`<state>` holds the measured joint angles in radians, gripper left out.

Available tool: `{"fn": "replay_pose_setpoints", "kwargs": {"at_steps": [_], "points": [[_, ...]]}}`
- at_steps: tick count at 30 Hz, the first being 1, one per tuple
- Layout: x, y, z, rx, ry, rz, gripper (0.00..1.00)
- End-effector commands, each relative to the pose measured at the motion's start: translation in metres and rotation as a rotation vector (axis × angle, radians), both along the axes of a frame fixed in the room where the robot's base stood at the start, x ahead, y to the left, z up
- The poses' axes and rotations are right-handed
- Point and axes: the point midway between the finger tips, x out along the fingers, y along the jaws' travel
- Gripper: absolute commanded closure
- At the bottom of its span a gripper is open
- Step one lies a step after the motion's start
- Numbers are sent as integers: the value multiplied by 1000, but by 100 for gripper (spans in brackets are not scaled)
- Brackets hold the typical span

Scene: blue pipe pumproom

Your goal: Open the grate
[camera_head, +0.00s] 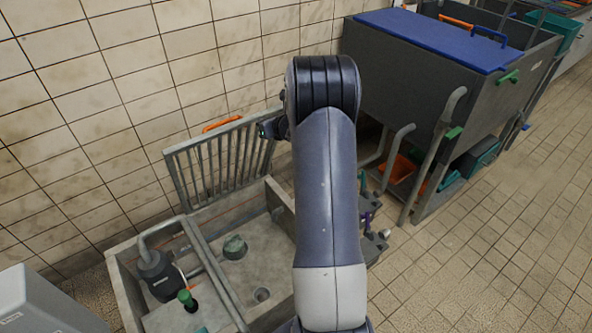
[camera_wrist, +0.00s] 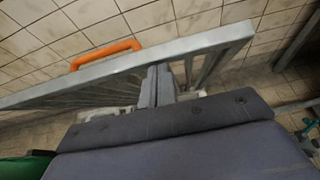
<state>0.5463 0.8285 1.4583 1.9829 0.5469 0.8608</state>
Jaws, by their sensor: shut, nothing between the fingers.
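The grey barred grate (camera_head: 218,160) stands raised, nearly upright, at the back edge of the concrete basin (camera_head: 283,205), close to the tiled wall. Its orange handle (camera_head: 222,124) is on the top rail. My gripper (camera_head: 268,130) is at the grate's upper right corner, partly hidden by my arm. In the wrist view, the grate (camera_wrist: 205,46) crosses the picture with its orange handle (camera_wrist: 105,52) to the left. My gripper (camera_wrist: 160,82) is shut and empty, its fingertips close against the rail and bars. I cannot tell whether they touch.
The open basin holds a dark pump (camera_head: 158,272), pipes and a green-handled valve (camera_head: 187,298). A large grey tank (camera_head: 440,85) with a blue lid (camera_head: 440,38) stands to the right, pipes at its front. The tiled floor (camera_head: 480,250) at right is clear.

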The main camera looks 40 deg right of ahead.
Motion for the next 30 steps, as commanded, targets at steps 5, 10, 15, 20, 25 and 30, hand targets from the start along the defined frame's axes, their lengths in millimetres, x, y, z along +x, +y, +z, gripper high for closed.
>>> {"fn": "replay_pose_setpoints", "kwargs": {"at_steps": [5,10,15,20,25,30], "points": [[15,1,14,-1,31,2,100],[26,1,18,-2,56,0,100],[32,0,18,-5,69,-3,100],[33,0,17,-5,70,-3,100],[33,0,16,-4,70,-3,100],[31,-1,14,-4,70,-3,100]]}}
